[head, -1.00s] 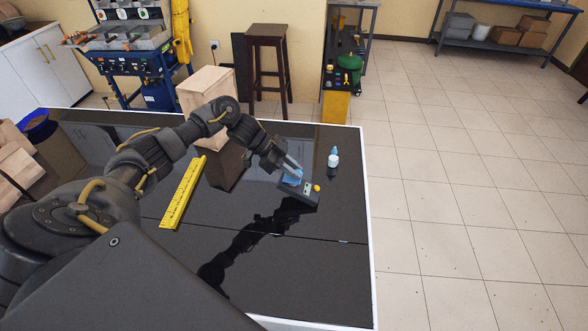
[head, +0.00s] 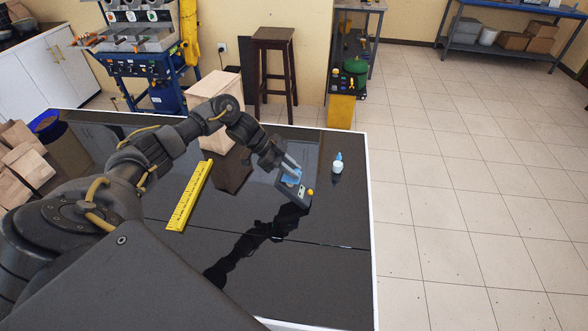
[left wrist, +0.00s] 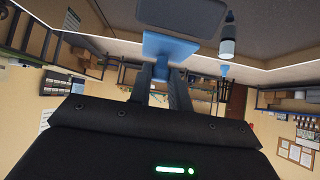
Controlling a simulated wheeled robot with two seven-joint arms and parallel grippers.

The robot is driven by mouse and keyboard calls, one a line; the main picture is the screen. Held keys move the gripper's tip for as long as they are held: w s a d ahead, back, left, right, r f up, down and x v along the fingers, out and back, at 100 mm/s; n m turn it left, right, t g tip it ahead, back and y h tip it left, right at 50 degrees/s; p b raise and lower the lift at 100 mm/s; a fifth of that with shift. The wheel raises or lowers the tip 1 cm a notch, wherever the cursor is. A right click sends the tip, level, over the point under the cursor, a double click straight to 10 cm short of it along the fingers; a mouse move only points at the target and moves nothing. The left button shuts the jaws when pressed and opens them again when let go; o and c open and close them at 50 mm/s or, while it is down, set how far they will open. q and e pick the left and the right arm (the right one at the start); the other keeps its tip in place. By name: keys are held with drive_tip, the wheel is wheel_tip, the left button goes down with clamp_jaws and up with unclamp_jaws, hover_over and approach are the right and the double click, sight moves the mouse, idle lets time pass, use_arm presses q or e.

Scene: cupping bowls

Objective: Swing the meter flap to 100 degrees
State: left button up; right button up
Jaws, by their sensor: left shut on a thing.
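My left gripper (head: 288,165) is shut on the flap. In the left wrist view the blue flap (left wrist: 164,47) sits at the fingertips of the gripper (left wrist: 163,78), with the dark meter body (left wrist: 184,14) beyond it. The flap's exact angle cannot be told. My right gripper is not in view.
A yellow ruler (head: 190,195) lies to the left. A wooden box (head: 216,92) is behind my left arm. The table (head: 330,270) is clear in front.

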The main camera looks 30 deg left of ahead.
use_arm(q)
drive_tip(key=shift+a+r+p, duration=0.25)
drive_tip(key=shift+r+p, duration=0.2)
drive_tip(key=shift+s, duration=0.1)
drive_tip(key=o, duration=0.9)
drive_tip(key=shift+b+v, duration=2.3)
drive_tip(key=shift+v, duration=3.15)
